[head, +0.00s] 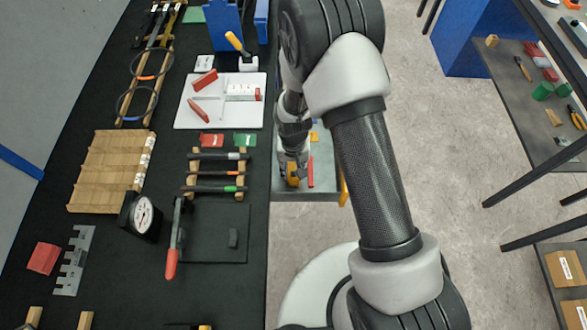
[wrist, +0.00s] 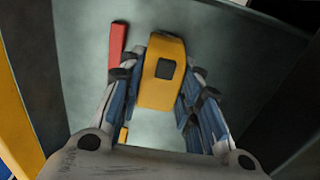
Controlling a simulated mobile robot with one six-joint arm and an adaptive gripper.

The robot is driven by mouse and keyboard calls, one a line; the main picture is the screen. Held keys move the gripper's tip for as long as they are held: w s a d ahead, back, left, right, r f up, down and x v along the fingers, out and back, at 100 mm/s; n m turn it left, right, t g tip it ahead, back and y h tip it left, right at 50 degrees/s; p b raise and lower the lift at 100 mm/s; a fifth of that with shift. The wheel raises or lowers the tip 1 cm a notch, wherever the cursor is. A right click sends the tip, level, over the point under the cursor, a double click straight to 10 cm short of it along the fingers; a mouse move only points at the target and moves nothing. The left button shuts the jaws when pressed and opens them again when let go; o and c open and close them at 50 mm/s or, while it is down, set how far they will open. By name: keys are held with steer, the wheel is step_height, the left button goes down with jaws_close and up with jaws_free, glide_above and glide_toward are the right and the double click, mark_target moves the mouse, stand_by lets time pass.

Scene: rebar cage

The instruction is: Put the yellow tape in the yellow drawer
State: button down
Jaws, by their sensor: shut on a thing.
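The yellow tape (wrist: 162,50), a rounded yellow block with a dark square on it, sits between the fingers of my gripper (wrist: 161,82) in the wrist view. The fingers are shut on its sides. In the head view the tape (head: 293,180) shows below my gripper (head: 292,166), over the inside of an open drawer. The drawer has a grey inside and a yellow front (head: 343,188); a yellow strip also shows at the left in the wrist view (wrist: 18,120). I cannot tell whether the tape touches the drawer floor.
A red bar (wrist: 117,42) lies in the drawer beside the tape. A small yellow piece (head: 314,136) is also in it. The black bench top (head: 225,285) left of the drawer holds a dial gauge (head: 143,215) and a red-handled lever (head: 173,240).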

steer(key=shift+f, duration=0.15)
steer(key=c, duration=1.2)
jaws_free()
